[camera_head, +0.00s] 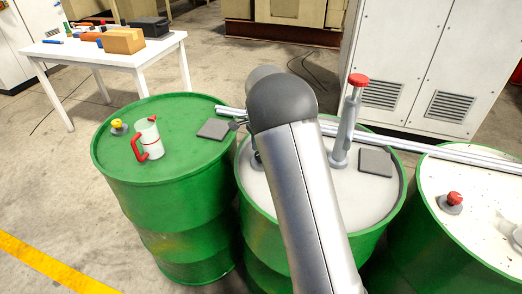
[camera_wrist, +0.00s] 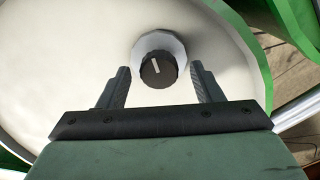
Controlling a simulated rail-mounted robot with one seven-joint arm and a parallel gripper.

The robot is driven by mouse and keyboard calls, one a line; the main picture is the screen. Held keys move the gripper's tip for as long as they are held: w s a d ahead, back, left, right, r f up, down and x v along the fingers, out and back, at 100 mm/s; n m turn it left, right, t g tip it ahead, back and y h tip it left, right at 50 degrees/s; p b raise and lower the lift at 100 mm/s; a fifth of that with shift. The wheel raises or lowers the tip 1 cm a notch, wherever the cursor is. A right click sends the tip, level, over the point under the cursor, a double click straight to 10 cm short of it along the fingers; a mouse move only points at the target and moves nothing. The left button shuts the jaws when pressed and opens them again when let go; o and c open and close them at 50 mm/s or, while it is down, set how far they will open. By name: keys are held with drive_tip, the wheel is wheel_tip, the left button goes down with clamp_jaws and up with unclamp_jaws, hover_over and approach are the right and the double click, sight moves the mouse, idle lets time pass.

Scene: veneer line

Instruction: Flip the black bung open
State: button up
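The black bung (camera_wrist: 158,70) is a round ribbed knob with a white mark, set in a pale collar (camera_wrist: 146,44) on a whitish drum lid (camera_wrist: 60,60). My gripper (camera_wrist: 160,72) is open, with one finger on each side of the bung in the wrist view; a gap shows on both sides, and I cannot tell the height between them. In the head view my arm covers part of the middle green drum (camera_head: 262,232), and my gripper is hidden. A grey fitting there, partly behind the arm, may be the bung's base.
The middle drum also carries an upright grey pump with a red top (camera_head: 357,82) and a dark flat pad (camera_head: 375,162). A red bung (camera_head: 454,198) is on the right drum. Metal rails (camera_head: 400,142) run behind.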

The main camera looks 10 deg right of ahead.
wheel_tip(320, 180, up, 17)
drive_tip(key=shift+r+b, duration=0.15)
drive_tip(key=shift+b, duration=0.2)
idle(0.3)
